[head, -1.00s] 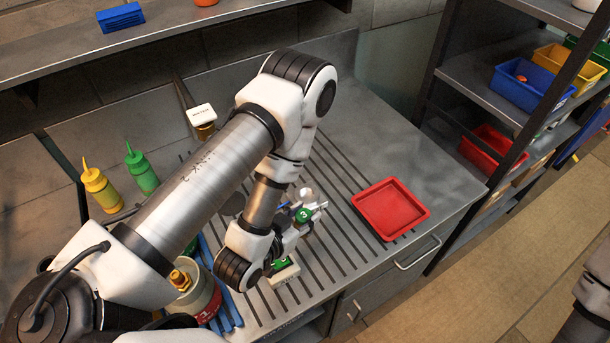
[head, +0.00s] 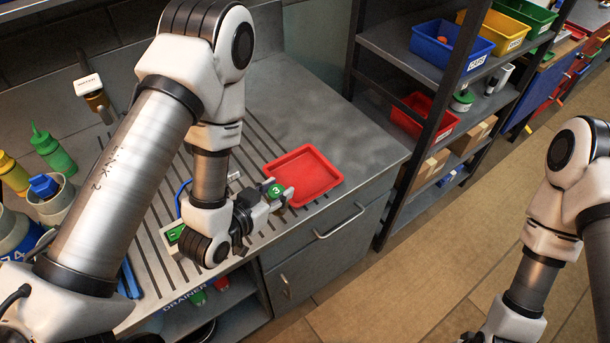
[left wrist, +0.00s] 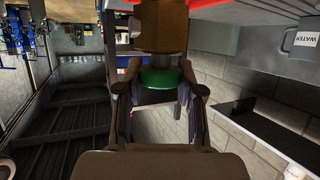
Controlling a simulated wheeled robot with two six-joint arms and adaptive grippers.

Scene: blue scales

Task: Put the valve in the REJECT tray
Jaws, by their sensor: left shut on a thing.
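My left gripper (head: 274,200) is shut on the valve. The valve's green round disc marked 3 (head: 275,190) shows in the head view; the fingers hide most of the rest. In the left wrist view the green part (left wrist: 160,79) sits between the fingers, with a brown body (left wrist: 160,25) beyond it. A shallow red tray (head: 312,172) lies on the draining counter; no label on it is readable. In the head view the held valve appears at the tray's left edge; I cannot tell its exact height. My right arm is at the right, its gripper out of view.
A scale with a green display (head: 176,233) is left of my left gripper. A pot with a blue-topped item (head: 50,203) and squeeze bottles (head: 52,150) stand at the left. Shelves with coloured bins (head: 452,44) stand right of the counter. The tray looks empty.

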